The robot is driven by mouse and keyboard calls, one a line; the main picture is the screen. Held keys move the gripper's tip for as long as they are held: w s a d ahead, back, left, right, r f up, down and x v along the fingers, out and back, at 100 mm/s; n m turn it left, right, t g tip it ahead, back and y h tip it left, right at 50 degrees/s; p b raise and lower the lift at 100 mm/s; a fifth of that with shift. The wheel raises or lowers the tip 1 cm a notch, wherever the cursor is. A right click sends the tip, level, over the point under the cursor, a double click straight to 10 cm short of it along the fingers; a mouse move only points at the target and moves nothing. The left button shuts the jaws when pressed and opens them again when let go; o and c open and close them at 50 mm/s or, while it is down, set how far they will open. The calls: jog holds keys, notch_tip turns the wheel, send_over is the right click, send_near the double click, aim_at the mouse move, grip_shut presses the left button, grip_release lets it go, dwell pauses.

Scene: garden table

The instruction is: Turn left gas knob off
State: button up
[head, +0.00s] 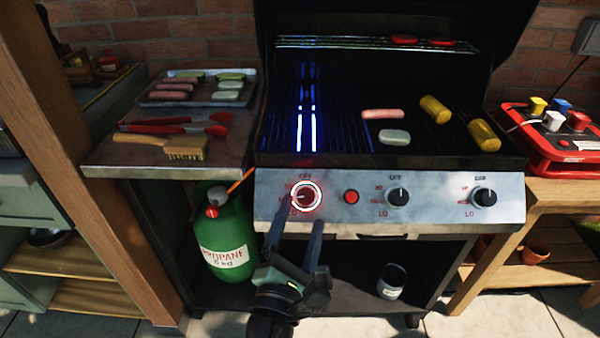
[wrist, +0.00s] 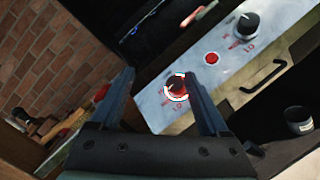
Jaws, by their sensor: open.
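The left gas knob (head: 306,196) is on the grill's front panel, ringed by a lit white and red glow, with an OFF mark above it. In the wrist view the glowing knob (wrist: 178,87) lies between my two fingers. My gripper (head: 294,212) is open in front of the panel, just below the knob, with one finger to each side. I cannot tell whether the fingers touch the knob. Blue flames (head: 306,115) burn under the left side of the grate.
A red button (head: 352,197), a middle knob (head: 398,196) and a right knob (head: 484,197) share the panel. A green propane tank (head: 224,238) stands at lower left. Sausage and corn lie on the grate. A side shelf (head: 105,155) holds a tray, tongs and brush.

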aim_at(305, 201)
notch_tip(305, 201, down, 6)
jog(key=s+a+n+g+y+p, duration=0.1)
jog(key=s+a+n+p, duration=0.1)
jog(key=n, duration=0.5)
jog(key=w, duration=0.4)
jog(key=w+d+b, duration=0.1)
jog(key=w, duration=0.3)
jog(key=w+d, duration=0.1)
jog(key=w, duration=0.3)
jog(key=shift+d+r, duration=0.1)
jog(key=shift+d, duration=0.15)
grip_shut()
